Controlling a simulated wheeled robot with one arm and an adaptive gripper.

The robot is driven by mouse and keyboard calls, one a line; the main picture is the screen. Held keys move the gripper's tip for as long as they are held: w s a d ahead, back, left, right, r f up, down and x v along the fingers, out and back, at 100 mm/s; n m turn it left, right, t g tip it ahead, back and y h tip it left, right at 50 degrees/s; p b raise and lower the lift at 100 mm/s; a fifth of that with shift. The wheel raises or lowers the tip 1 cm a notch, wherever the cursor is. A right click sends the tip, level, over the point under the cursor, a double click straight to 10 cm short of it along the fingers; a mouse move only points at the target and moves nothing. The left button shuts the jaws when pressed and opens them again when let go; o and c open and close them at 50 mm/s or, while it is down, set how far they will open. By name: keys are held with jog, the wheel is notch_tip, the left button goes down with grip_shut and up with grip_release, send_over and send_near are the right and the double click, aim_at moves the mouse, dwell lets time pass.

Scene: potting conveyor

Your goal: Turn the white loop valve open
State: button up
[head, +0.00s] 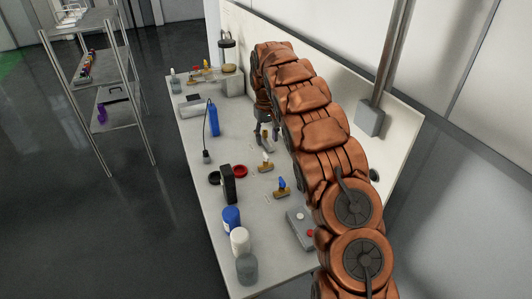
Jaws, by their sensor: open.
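Small brass valves stand in a row on the grey bench (205,150). One has a white handle (265,156) on a brass body, and a nearer one has a blue handle (282,183). At this size I cannot tell the shape of the white handle or how far it is turned. My gripper (265,141) is low over the bench, just beyond the white-handled valve and apart from it in the picture. It is open. A small yellowish part shows by its fingers; I cannot tell what it is. My copper arm hides part of the bench behind the valves.
A grey box with a red button (301,228), several bottles (240,241), a black upright block (228,184), red and black round lids (239,171) and a blue cylinder (213,119) stand on the bench. A white back panel (330,60) rises behind.

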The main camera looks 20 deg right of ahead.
aim_at(266, 155)
jog(key=shift+w+d+f, duration=0.1)
jog(key=shift+w+f, duration=0.2)
jog(key=shift+w, duration=0.2)
jog(key=shift+w+f, duration=0.3)
jog(key=shift+f, duration=0.2)
jog(key=shift+f+p, duration=1.35)
jog(key=shift+f, duration=2.4)
grip_shut()
